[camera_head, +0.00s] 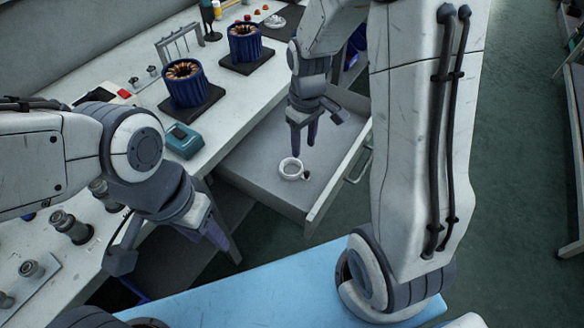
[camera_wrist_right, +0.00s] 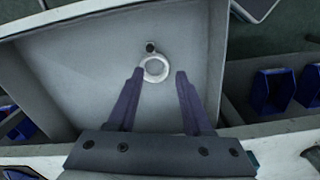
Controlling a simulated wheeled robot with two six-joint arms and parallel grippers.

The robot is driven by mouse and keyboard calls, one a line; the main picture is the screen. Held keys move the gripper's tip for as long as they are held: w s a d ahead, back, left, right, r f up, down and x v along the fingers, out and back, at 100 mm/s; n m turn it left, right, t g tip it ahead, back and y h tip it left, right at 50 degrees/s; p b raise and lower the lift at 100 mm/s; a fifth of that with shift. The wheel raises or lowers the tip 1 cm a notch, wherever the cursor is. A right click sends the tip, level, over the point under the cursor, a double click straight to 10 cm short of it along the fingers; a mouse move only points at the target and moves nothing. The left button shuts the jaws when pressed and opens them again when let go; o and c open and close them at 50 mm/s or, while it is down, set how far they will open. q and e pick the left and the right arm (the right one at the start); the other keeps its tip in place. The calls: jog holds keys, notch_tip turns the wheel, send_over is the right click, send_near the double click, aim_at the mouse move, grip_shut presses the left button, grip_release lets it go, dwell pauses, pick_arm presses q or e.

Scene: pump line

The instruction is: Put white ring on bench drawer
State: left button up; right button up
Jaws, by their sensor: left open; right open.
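The white ring (camera_head: 291,169) lies flat on the floor of the open bench drawer (camera_head: 262,176), with a small dark knob at its side. In the right wrist view the ring (camera_wrist_right: 155,69) lies just beyond the fingertips, between their lines, and the drawer floor (camera_wrist_right: 90,65) surrounds it. My right gripper (camera_head: 303,150) points down over the drawer, open and empty, close to the ring; it also shows in the right wrist view (camera_wrist_right: 159,75). My left gripper (camera_head: 180,258) is open and empty at the bench's front edge, left of the drawer.
Two blue motor stators (camera_head: 186,83) (camera_head: 245,43) stand on dark plates on the bench. A teal box (camera_head: 184,141) sits near the bench edge above the drawer. Grey cylindrical fittings (camera_head: 70,227) stand at the left. Green floor is free right of the drawer.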

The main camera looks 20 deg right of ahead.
jog(key=s+a+r, duration=0.2)
jog(key=s+a, duration=0.3)
jog(key=s, duration=0.1)
jog(key=s+a+r+n, duration=0.1)
jog(key=s+a+r, duration=0.2)
jog(key=s+a, duration=0.2)
jog(key=s+a+r+n+y, duration=0.1)
jog(key=s+a+r, duration=0.2)
jog(key=s, duration=0.5)
jog(key=shift+s+a+r, duration=0.25)
jog(key=shift+s+a, duration=0.15)
jog(key=shift+a, duration=0.5)
jog(key=shift+r, duration=0.1)
